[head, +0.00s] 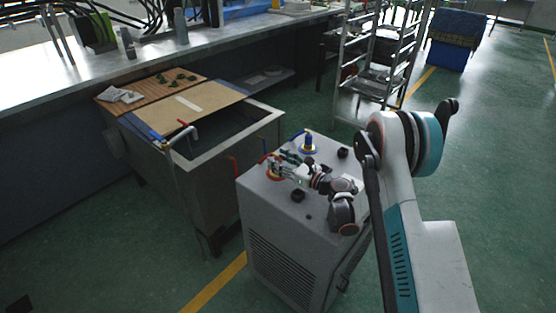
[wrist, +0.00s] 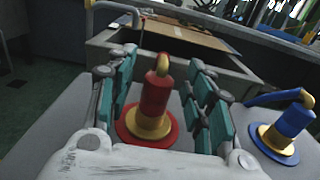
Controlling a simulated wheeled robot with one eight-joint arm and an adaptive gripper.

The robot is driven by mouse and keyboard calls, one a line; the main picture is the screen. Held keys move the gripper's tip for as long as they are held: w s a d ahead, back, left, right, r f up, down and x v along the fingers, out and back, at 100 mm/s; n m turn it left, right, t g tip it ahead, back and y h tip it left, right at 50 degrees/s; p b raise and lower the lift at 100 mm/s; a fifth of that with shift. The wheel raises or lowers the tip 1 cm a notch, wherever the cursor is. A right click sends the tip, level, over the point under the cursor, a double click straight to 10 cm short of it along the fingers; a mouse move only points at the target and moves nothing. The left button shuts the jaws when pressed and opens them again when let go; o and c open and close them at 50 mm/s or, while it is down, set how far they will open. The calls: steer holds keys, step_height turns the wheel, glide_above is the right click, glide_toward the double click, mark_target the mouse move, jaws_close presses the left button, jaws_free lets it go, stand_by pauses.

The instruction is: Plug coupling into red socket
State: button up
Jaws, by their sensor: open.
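The red coupling (wrist: 156,95) stands upright in the red and gold socket (wrist: 133,133), between the fingers of my gripper (wrist: 160,85) in the wrist view. The teal-padded fingers are open, one on each side of the coupling, with gaps visible. A gold elbow tops the coupling. In the head view, my gripper (head: 287,165) is over the cabinet top at the red socket (head: 272,177), and the coupling is mostly hidden there by the fingers.
A blue coupling (wrist: 292,121) stands in a blue and gold socket (wrist: 277,142) to the right. The grey cabinet (head: 290,240) has black knobs (head: 298,195) on top. An open tank (head: 215,140) with boards across it stands at left. A metal rack (head: 375,70) stands behind.

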steer(key=v, duration=0.6)
steer(key=shift+s+d, duration=0.1)
steer(key=shift+d, duration=0.05)
steer(key=shift+r, duration=0.1)
steer(key=shift+r, duration=0.3)
steer(key=s+d+r+n+g+h, duration=0.1)
steer(key=s+d+r+n+h, duration=0.15)
steer(key=s+r+n, duration=0.5)
steer(key=s+d+r+n+g+h, duration=0.15)
steer(key=s+r+n+h, duration=0.3)
steer(key=r, duration=0.55)
steer(key=s+d+r+n+h, duration=0.1)
steer(key=s+d+n+h, duration=0.2)
steer(key=s, duration=1)
steer(key=s+d+r+n+g+h, duration=0.1)
steer(key=s+d+n+h, duration=0.3)
steer(key=s+d+n, duration=0.6)
steer(key=s, duration=0.4)
steer(key=shift+n, duration=0.3)
